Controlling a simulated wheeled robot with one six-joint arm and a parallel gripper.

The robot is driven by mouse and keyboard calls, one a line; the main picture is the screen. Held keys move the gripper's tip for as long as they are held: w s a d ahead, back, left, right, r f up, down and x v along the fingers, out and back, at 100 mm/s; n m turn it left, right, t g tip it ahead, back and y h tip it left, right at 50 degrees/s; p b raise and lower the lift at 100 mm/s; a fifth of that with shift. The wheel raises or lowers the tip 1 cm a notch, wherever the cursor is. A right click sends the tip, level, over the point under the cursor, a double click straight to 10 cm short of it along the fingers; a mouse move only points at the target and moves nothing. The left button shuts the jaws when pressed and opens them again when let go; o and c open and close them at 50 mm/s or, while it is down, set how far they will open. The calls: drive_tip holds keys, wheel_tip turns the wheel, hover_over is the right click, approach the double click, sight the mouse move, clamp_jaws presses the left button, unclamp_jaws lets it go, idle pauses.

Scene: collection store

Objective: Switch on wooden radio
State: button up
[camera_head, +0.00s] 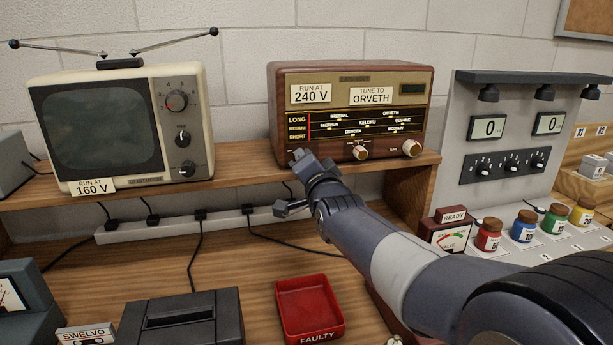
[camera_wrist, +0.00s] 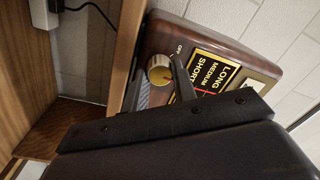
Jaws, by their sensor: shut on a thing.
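The wooden radio (camera_head: 280,100) stands on the shelf at the back, with a dark dial and two visible cream knobs at its lower right. In the wrist view the radio (camera_wrist: 230,50) appears tilted, with a cream knob (camera_wrist: 160,72) beside an "OFF" mark. My gripper (camera_head: 299,157) is at the radio's lower left front and hides that knob in the head view. In the wrist view my gripper (camera_wrist: 163,84) is shut on this left knob, its fingers at the knob's sides. I cannot tell whether the dial is lit.
A cream television (camera_head: 110,120) stands left on the shelf (camera_head: 235,165). A red "FAULTY" tray (camera_head: 310,305) and a black device (camera_head: 180,320) lie below. A meter box (camera_head: 450,235), coloured jars and a grey panel (camera_head: 510,95) stand right. Cables run from a power strip (camera_head: 175,229).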

drive_tip(key=shift+m+b, duration=0.65)
drive_tip(key=shift+m, duration=0.25)
drive_tip(key=o, duration=1)
drive_tip(key=b+v, duration=0.1)
drive_tip(key=v, duration=0.9)
drive_tip(key=shift+s+b, duration=0.3)
drive_tip(key=shift+s, duration=0.05)
drive_tip(key=shift+w, duration=0.1)
